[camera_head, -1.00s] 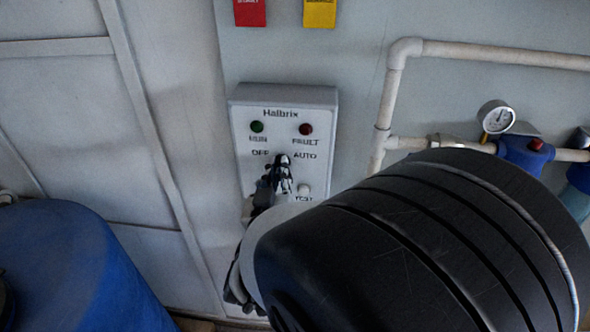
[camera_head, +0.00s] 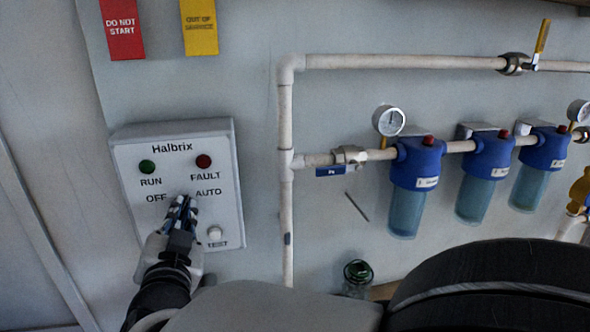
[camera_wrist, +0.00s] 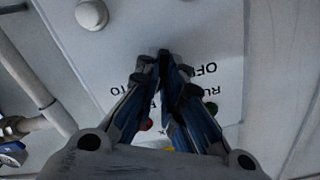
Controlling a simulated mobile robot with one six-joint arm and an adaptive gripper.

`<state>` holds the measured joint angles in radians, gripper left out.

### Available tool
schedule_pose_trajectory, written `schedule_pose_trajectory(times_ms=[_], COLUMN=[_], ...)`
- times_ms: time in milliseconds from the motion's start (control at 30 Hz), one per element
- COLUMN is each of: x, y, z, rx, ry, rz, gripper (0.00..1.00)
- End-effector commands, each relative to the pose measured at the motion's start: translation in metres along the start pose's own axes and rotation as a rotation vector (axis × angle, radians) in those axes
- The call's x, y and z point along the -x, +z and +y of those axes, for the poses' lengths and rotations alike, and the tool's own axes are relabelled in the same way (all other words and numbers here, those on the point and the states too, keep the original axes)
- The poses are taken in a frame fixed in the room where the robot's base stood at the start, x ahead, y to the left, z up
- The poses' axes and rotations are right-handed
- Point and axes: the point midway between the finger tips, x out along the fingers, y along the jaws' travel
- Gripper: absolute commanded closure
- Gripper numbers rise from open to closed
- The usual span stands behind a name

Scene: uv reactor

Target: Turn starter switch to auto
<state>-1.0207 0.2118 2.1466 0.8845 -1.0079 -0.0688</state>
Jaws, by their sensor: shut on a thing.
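The white starter box (camera_head: 128,168) marked Halbrix is on the wall at left in the head view. It has a green RUN lamp (camera_head: 147,167), a red FAULT lamp (camera_head: 204,161), OFF and AUTO labels and a white TEST button (camera_head: 215,233). My gripper (camera_head: 182,207) is at the box face, just below and between OFF and AUTO. In the wrist view my gripper (camera_wrist: 163,65) has its fingertips close together against the upside-down panel. It is shut on the starter switch, which the fingers mostly hide, so its exact angle cannot be told.
White pipes (camera_head: 285,130) run right of the box, with a pressure gauge (camera_head: 389,120) and blue filter housings (camera_head: 415,180). Red DO NOT START (camera_head: 122,28) and yellow (camera_head: 200,25) tags hang above.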

Motion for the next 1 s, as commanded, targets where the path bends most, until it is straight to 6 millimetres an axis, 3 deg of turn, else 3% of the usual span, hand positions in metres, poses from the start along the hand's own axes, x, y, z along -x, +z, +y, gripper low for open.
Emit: schedule_pose_trajectory(times_ms=[567,600,800,1000], x=[-0.0002,-0.0002,-0.0001,-0.0001], y=[-0.001,-0.001,-0.0007,-0.0003], z=[-0.0006,-0.0006,-0.0004,-0.0001], rx=[-0.034,-0.033,-0.032,-0.031], ry=[0.0,0.0,0.0,0.0], rz=[0.001,0.001,0.001,0.0], gripper=[1.0,0.89,0.76,0.72])
